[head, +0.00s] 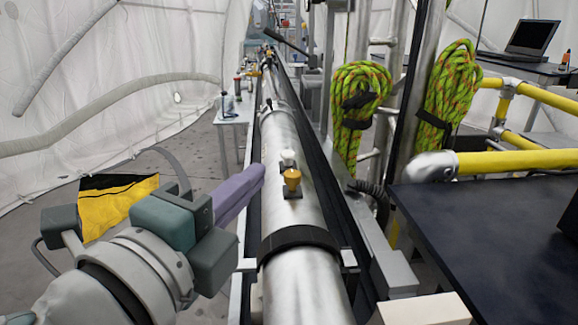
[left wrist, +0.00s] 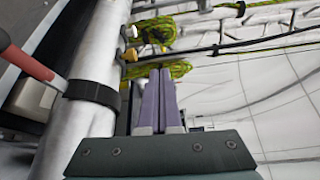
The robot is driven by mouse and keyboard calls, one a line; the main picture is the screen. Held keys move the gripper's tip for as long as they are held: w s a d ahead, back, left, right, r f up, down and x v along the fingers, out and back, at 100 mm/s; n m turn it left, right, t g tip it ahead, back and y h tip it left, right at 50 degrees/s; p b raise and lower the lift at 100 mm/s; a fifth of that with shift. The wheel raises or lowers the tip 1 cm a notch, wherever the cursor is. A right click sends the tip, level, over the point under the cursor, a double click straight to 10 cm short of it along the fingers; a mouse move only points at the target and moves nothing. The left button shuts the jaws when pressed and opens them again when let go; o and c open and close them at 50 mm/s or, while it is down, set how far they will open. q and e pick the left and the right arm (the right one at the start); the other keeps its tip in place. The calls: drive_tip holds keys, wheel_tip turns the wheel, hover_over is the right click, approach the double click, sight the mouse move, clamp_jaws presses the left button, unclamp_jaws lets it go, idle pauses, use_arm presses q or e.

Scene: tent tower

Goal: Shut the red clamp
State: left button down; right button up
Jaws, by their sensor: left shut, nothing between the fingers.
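My left gripper (head: 257,175) reaches in from the left in the head view, with its purple fingers together and empty. The fingertips are beside the left edge of the long metal pipe (head: 285,130); I cannot tell whether they touch it. In the left wrist view the shut fingers (left wrist: 160,72) point along the pipe (left wrist: 85,60). A lever with a red grip (left wrist: 18,62) and a pale metal end slants across the pipe's left side there, meeting the black band (left wrist: 95,93). It may be the red clamp's handle. I cannot make out the clamp in the head view. My right gripper is not in view.
A yellow knob (head: 292,180) and a white knob (head: 288,157) stand on the pipe. A dark table (head: 490,235) is at the right. Green rope coils (head: 360,105) hang behind. A yellow and black bag (head: 115,207) lies at the left. Floor shows left of the pipe.

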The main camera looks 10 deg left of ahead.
use_arm(q)
drive_tip(key=b+v, duration=0.1)
drive_tip(key=v, duration=0.6)
drive_tip(key=shift+s, duration=0.25)
drive_tip(key=shift+a, duration=0.1)
